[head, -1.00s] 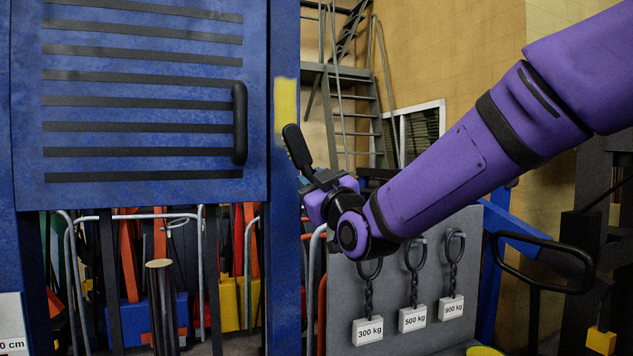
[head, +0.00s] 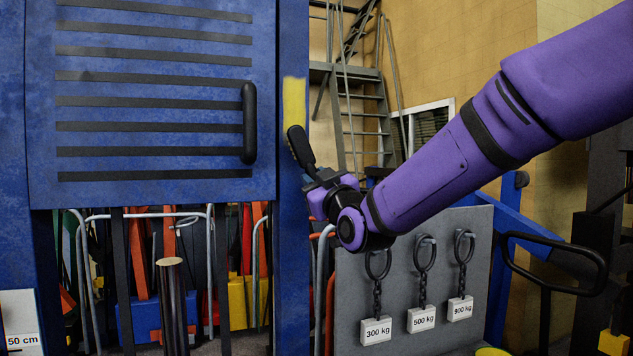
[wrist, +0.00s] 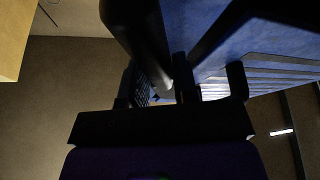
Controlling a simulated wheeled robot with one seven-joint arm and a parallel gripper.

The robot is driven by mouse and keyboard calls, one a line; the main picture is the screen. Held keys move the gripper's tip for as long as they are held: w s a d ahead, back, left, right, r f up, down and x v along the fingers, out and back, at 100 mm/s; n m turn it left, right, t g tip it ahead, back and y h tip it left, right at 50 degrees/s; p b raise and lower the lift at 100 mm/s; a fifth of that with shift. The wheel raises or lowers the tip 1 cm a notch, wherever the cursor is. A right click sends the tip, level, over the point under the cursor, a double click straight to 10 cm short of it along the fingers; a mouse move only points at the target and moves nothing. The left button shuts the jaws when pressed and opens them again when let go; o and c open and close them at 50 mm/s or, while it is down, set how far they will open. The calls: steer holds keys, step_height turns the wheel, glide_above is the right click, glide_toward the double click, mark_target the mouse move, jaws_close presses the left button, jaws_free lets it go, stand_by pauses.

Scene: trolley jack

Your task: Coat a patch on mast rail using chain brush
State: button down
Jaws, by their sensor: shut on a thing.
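The mast rail (head: 291,220) is a blue upright post right of the blue slatted cabinet door. A yellow patch (head: 294,103) shows on its upper part. My gripper (head: 318,182) is shut on the chain brush (head: 300,147), a black brush that tilts up and to the left. In the head view the brush head lies in front of the rail's right edge, just below the yellow patch. I cannot tell whether it touches the rail. In the wrist view the dark gripper (wrist: 165,120) and the brush are in deep shadow, with blue surfaces beyond.
The slatted door (head: 150,130) with a black handle (head: 249,123) is left of the rail. A grey panel (head: 400,290) with hanging chains and weight tags stands below my arm. Straps and bars fill the space under the door. A stair (head: 355,110) stands behind.

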mark_target(313, 161)
steer(key=shift+w+a, duration=0.25)
steer(key=shift+w, duration=0.75)
stand_by(0.3)
steer(key=shift+r, duration=0.1)
steer(key=shift+s+r, duration=0.15)
steer(key=shift+r, duration=1.75)
steer(key=f, duration=0.4)
steer(key=shift+w, duration=0.2)
steer(key=s+d, duration=0.1)
steer(key=s, duration=0.4)
steer(key=shift+s+d, duration=0.3)
steer(key=shift+s, duration=0.1)
